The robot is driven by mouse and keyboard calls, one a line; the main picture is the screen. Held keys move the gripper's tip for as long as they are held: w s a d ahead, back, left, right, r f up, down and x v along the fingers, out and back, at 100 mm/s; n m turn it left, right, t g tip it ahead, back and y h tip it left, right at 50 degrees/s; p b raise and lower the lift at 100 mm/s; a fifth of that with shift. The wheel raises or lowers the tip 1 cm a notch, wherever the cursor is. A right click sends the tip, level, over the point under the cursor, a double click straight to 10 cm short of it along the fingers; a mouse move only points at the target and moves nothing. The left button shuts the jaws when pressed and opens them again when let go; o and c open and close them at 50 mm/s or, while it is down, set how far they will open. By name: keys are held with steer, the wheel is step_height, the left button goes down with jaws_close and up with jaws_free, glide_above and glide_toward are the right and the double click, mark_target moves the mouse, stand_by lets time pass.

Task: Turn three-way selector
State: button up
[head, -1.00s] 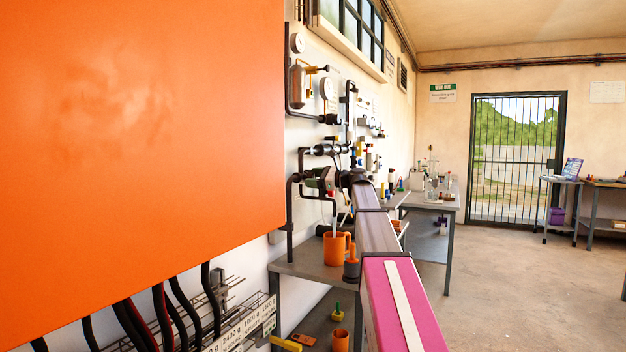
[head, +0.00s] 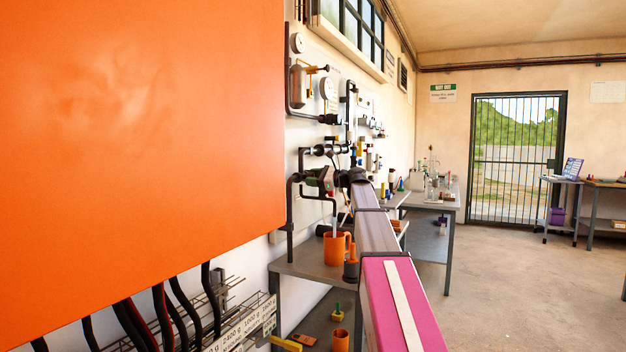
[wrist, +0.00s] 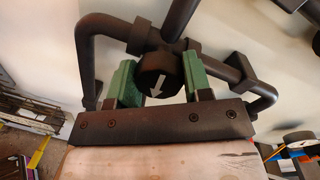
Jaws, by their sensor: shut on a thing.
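The three-way selector is a round black knob (wrist: 154,84) with a white arrow on its face, in the middle of the wrist view. The arrow points down in that picture, tipped slightly left. The knob sits on a junction of black pipes (wrist: 172,22) on the wall. My gripper (wrist: 159,82) has green fingers on the left and right of the knob and is shut on it. In the head view my gripper (head: 327,179) is small beside the wall pipes, and the knob cannot be made out there.
A large orange box (head: 140,130) fills the left of the head view. Below the pipes, an orange mug (head: 336,248) stands on a grey shelf (head: 300,262). A bench with glassware (head: 440,205) stands further back.

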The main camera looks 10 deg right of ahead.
steer(key=n, duration=0.4)
steer(key=shift+h, duration=0.3)
steer(key=n, duration=0.4)
steer(key=shift+s, duration=0.1)
steer(key=n+h, duration=0.1)
steer(key=n, duration=0.3)
steer(key=shift+f+n+t, duration=0.1)
steer(key=shift+n+t, duration=0.3)
steer(key=shift+n, duration=1.4)
steer(key=o, duration=0.9)
steer(key=v, duration=1.1)
steer(key=shift+a, duration=0.15)
